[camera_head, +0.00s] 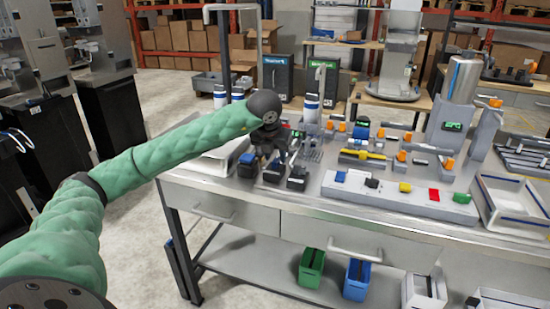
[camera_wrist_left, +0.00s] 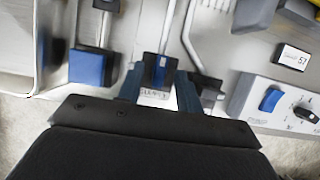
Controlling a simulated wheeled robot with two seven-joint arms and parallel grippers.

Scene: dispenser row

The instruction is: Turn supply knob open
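My left gripper (camera_wrist_left: 160,88) is open, with one finger on each side of this block. I cannot tell whether the fingers touch it. In the head view my left gripper (camera_head: 268,152) points down over the row of dark blocks at the table's front left, and partly hides them. My right gripper is not in view.
A similar blue-topped block (camera_wrist_left: 92,66) stands just left of the fingers, and a bent metal pipe (camera_wrist_left: 190,45) runs close on the right. A panel (camera_wrist_left: 285,105) with a blue switch and dark knobs lies farther right. Orange-handled fittings (camera_head: 402,156) crowd the metal table (camera_head: 318,190).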

